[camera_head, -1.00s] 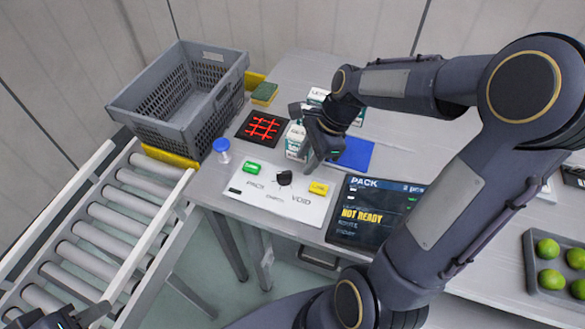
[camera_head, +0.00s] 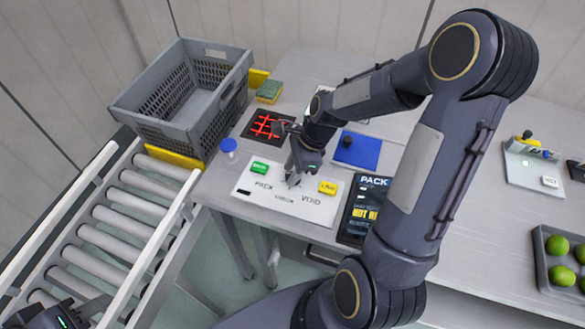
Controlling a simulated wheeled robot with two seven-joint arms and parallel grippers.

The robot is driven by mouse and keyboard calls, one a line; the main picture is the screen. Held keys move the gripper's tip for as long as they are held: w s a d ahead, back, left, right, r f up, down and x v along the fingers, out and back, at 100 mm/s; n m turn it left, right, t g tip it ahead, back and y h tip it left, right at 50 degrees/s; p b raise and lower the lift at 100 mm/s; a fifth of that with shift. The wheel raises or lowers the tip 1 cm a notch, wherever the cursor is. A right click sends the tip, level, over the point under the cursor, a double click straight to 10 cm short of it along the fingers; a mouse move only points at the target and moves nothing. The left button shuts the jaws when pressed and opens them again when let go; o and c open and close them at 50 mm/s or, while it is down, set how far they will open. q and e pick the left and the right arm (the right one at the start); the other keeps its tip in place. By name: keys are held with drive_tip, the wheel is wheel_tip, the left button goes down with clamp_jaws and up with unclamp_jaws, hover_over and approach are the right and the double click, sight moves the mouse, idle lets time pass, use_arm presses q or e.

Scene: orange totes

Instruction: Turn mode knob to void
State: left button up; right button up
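The white control panel (camera_head: 255,205) lies on the table with the printed words PACK, CHECK and VOID, a green button (camera_head: 260,168) and a yellow button (camera_head: 328,187). The mode knob sits between the buttons; my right gripper (camera_head: 292,180) is over that spot and hides most or all of it. I cannot tell whether the fingers touch the knob or how far apart they are. My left gripper (camera_head: 70,318) is at the bottom left corner, partly cut off, by the roller conveyor.
A grey crate (camera_head: 150,115) stands at the back left beside a roller conveyor (camera_head: 100,225). A dark screen (camera_head: 362,200) reading PACK is right of the panel, partly behind my arm.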

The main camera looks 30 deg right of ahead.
clamp_jaws()
drive_tip(key=shift+r+n, duration=0.1)
drive_tip(key=shift+n, duration=0.2)
drive_tip(key=n+g+p, duration=0.1)
drive_tip(key=n, duration=0.3)
drive_tip(key=shift+g, duration=0.4)
drive_tip(key=n+g, duration=0.1)
drive_tip(key=n, duration=0.2)
drive_tip(key=n+g+p, duration=0.1)
drive_tip(key=n, duration=0.2)
drive_tip(key=shift+h, duration=0.4)
drive_tip(key=n+h, duration=0.1)
drive_tip(key=n, duration=0.2)
drive_tip(key=n+g, duration=0.1)
drive_tip(key=n, duration=0.2)
drive_tip(key=shift+g+h, duration=0.3)
drive_tip(key=shift+h, duration=0.1)
drive_tip(key=n+h, duration=0.1)
drive_tip(key=n, duration=0.2)
drive_tip(key=shift+n, duration=0.4)
drive_tip(key=shift+n+h, duration=0.8)
drive_tip(key=shift+n, duration=1)
drive_tip(key=shift+d, duration=0.1)
